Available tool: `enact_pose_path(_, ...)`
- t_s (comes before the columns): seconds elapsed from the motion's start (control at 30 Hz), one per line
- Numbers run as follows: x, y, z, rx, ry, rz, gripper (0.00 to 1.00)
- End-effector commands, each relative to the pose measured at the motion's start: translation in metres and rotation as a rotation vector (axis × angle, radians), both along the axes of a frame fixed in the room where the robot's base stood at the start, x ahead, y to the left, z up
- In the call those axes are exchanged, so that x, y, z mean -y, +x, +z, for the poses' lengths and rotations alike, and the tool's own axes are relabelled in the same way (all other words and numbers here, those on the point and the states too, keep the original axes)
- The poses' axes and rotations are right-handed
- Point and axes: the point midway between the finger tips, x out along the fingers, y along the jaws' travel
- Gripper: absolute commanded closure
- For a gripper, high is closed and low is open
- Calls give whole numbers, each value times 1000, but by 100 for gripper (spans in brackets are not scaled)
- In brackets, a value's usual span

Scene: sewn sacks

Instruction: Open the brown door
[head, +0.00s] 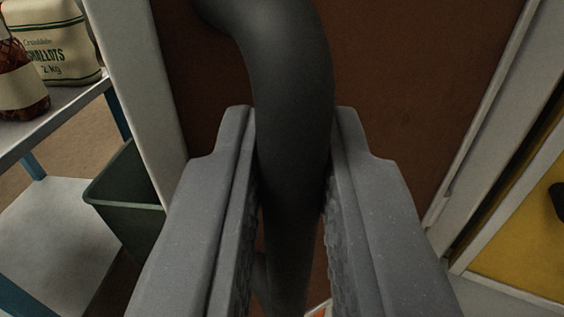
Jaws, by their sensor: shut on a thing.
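The brown door (400,110) fills the middle of the head view behind my gripper, set between pale frame posts. A thick dark grey curved handle (290,60) stands in front of it. It bends toward the upper left and runs down between my fingers. My gripper (293,150) is shut on the handle, with one grey finger on each side of it. The fingers and handle hide the lower middle of the door. The door's edges meet the pale frame at left and right, and I cannot see a gap there.
At the left, a shelf (50,118) holds a printed sack (58,40) and a netted bag (20,85). A dark green bin (125,200) stands beside the left post. At the right, past the pale post (480,120), is a yellow panel (525,245).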

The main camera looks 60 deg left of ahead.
Motion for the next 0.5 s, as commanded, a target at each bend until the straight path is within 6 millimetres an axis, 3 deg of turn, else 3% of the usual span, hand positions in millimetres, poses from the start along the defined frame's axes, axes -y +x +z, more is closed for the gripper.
enact_pose_path(0.5,10,9,2,3,1,7,100)
